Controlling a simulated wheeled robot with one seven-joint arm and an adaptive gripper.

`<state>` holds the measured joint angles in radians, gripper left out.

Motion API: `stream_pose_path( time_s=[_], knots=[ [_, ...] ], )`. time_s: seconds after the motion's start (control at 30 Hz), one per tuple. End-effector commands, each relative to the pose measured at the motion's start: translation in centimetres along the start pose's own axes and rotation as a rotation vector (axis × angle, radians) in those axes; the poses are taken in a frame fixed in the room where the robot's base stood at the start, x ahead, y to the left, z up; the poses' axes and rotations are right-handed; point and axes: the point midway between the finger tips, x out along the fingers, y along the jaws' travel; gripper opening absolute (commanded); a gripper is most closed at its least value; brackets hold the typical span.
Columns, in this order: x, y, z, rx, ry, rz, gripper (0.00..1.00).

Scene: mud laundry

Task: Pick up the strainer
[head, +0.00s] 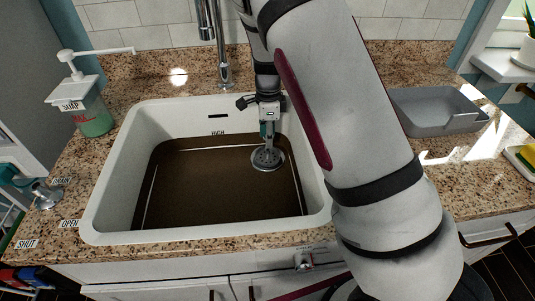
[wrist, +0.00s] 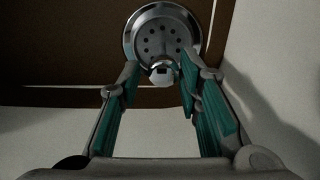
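The strainer (head: 267,158) is a round metal disc with holes and a small knob. It is near the back right of the sink's brown bottom. In the wrist view the strainer (wrist: 162,35) faces me, with its knob between my fingertips. My gripper (head: 266,133) points down into the sink, right above the strainer. In the wrist view the teal finger pads of my gripper (wrist: 160,78) stand apart, with a narrow gap beside the knob on each side. I cannot tell whether the strainer touches the sink bottom.
The white sink (head: 112,185) has raised walls close around my gripper, and brown mud covers its bottom. A faucet (head: 222,60) stands behind it. A soap bottle (head: 88,110) is at left, a grey tray (head: 437,108) at right. My arm hides part of the right counter.

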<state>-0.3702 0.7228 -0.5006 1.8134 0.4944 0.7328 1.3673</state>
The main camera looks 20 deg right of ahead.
Motion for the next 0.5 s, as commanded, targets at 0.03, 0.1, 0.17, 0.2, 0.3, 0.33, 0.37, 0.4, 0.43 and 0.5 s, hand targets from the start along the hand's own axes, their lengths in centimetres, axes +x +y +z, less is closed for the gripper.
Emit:
stream_pose_path(
  time_s=[0.03, 0.1, 0.17, 0.2, 0.3, 0.33, 0.37, 0.4, 0.43, 0.5],
  knots=[
    [0.3, 0.0, 0.0, 0.0, 0.001, 0.001, 0.32],
    [0.9, -0.1, 0.0, 0.0, 0.001, 0.001, 0.32],
    [1.7, -0.2, 0.0, 0.001, 0.001, 0.002, 0.32],
    [2.3, -0.2, 0.1, 0.001, 0.001, 0.003, 0.32],
    [3.9, -0.3, 0.1, -0.001, 0.001, 0.003, 0.32],
    [4.2, -0.3, 0.1, 0.0, 0.001, 0.003, 0.32],
    [4.5, -0.3, 0.1, 0.001, 0.001, 0.002, 0.32],
    [4.8, -0.4, 0.1, 0.002, 0.0, 0.001, 0.32],
    [5.0, -0.4, 0.1, 0.001, 0.0, 0.0, 0.32],
    [5.1, -0.4, 0.1, 0.001, 0.0, -0.001, 0.32]
  ],
)
